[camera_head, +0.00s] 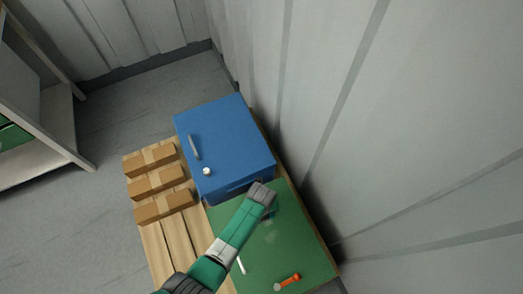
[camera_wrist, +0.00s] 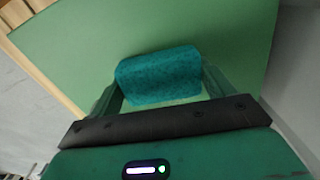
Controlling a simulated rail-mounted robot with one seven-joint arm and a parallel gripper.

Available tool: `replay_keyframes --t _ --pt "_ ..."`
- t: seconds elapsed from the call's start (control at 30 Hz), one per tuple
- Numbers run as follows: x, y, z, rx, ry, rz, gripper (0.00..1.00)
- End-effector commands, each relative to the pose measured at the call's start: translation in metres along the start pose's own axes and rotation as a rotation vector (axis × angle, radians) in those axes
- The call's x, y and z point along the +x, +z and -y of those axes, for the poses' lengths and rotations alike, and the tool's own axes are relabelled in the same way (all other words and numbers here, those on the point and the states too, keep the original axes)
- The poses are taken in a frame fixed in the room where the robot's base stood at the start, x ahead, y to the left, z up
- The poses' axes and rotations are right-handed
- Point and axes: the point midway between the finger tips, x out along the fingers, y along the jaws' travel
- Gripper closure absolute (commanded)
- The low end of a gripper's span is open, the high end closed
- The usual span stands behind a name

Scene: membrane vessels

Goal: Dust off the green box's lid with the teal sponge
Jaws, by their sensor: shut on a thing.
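The green box's lid (camera_head: 289,242) is a flat green surface at the lower right of the head view. It also fills much of the wrist view (camera_wrist: 215,30). The teal sponge (camera_wrist: 158,76) sits between the two fingers of my gripper (camera_wrist: 160,92) in the wrist view. My gripper is shut on the sponge and is over the lid, near the blue box. I cannot tell whether the sponge touches the lid. In the head view my arm hides most of the sponge and part of the lid.
A blue box (camera_head: 228,145) with a handle and a white round item (camera_head: 207,171) on it stands behind the lid. Several brown cartons (camera_head: 157,182) lie on the wooden pallet (camera_head: 160,240) at left. An orange-handled tool (camera_head: 289,281) lies on the lid's near part. A grey wall stands close at right.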

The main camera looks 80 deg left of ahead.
Motion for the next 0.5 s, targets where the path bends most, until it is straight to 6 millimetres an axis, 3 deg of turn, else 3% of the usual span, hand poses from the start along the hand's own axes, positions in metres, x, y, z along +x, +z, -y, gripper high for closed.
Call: replay_keyframes --t 0.03,0.5 --pt "-0.010 0.000 0.000 0.001 0.000 0.000 0.44" --pt "-0.052 -0.003 0.003 0.009 -0.001 0.001 0.44"
